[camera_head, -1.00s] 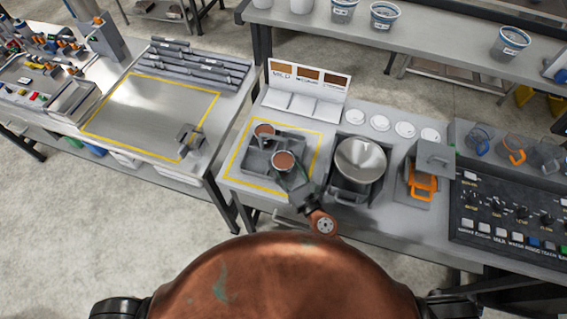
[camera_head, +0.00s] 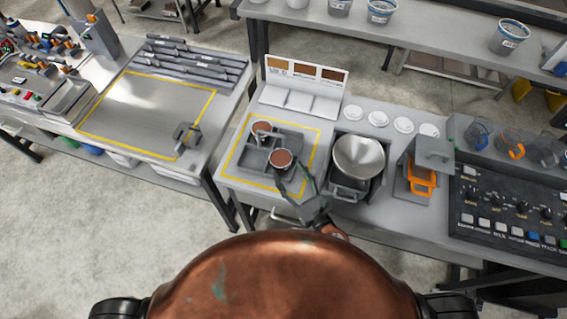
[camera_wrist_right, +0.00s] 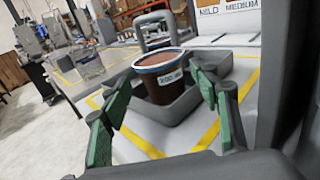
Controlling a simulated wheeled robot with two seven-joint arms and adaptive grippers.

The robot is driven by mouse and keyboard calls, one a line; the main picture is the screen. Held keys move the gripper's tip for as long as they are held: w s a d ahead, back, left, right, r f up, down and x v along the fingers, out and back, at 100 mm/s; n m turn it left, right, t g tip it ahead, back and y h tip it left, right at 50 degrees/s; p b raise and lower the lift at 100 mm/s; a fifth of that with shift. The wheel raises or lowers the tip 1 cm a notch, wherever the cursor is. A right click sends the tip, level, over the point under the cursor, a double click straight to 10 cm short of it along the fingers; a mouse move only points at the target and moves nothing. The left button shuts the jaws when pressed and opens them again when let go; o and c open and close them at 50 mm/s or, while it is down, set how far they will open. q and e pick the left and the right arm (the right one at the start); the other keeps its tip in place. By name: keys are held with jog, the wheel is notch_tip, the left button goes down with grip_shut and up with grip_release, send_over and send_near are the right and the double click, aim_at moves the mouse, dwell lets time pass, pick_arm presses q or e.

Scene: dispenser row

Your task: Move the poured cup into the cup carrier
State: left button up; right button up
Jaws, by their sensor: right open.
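A brown-filled cup with a blue-edged rim (camera_head: 281,158) sits upright in the near part of the grey cup carrier (camera_head: 250,158). In the right wrist view this cup (camera_wrist_right: 160,84) has a white label and stands in a carrier compartment. My right gripper (camera_head: 287,178) is open at the cup's near side. In the wrist view its green-padded fingers are spread left and right of the cup, with visible gaps. A second brown-filled cup (camera_head: 261,127) stands in the carrier's far left part. My left gripper is not in view.
A yellow outline (camera_head: 318,135) surrounds the carrier on the bench. A steel pot (camera_head: 358,160) stands right of it, then an orange-fitted device (camera_head: 421,178) and a control panel (camera_head: 505,205). White lids (camera_head: 377,118) lie behind the pot. The outlined left table area (camera_head: 145,108) is mostly clear.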

jog(key=b+v, duration=0.1)
jog(key=v, duration=0.3)
jog(key=shift+s+d+f, duration=0.15)
jog(key=shift+s, duration=0.15)
jog(key=shift+s+d, duration=0.3)
jog(key=shift+s, duration=0.2)
